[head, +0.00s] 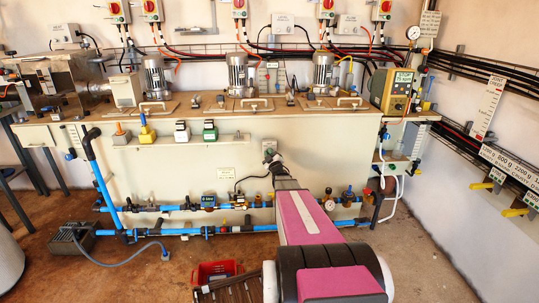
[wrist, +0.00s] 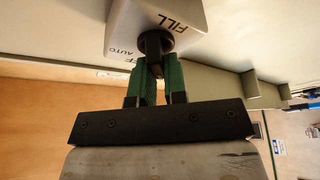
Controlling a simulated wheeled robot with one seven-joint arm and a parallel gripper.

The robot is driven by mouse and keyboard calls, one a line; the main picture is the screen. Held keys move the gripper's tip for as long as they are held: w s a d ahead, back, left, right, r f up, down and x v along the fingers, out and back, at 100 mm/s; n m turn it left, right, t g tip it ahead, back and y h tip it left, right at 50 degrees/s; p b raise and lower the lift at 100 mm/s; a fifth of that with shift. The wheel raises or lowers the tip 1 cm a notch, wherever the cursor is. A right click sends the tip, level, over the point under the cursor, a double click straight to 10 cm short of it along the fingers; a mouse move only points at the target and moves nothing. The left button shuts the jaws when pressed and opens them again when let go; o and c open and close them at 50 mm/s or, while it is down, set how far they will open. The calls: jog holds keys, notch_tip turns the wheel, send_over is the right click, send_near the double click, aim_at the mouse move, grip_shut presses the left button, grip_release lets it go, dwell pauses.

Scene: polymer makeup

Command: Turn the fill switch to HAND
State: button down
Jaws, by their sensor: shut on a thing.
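The fill switch is a pale grey box (wrist: 190,14) with a black round knob (wrist: 155,41). FILL and AUTO can be read on it, with part of OFF; HAND is not visible. In the wrist view my gripper (wrist: 154,70) has its green fingers shut on the knob, one on each side. In the head view my gripper (head: 272,159) is at the front panel of the white tank (head: 210,160), just below the small grey switch box (head: 269,145). My arm and fingers hide part of the knob, and its exact pointing direction is hard to tell.
Blue pipes with valves (head: 208,230) run low along the tank front. A black pump (head: 72,237) stands on the floor at left. A red crate (head: 215,272) lies beside my arm. A yellowish control box (head: 397,92) is at the tank's right end. The floor at right is clear.

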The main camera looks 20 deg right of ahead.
jog(key=shift+f+n+g+y, duration=0.1)
jog(key=shift+n+g+y, duration=0.25)
jog(key=shift+n, duration=0.65)
jog(key=shift+y, duration=0.25)
jog(key=c, duration=1.2)
grip_release()
jog(key=shift+o, duration=0.2)
jog(key=shift+s, duration=0.15)
jog(key=v, duration=1)
jog(key=shift+s, duration=0.3)
jog(key=shift+a+f, duration=0.15)
jog(key=shift+a, duration=0.05)
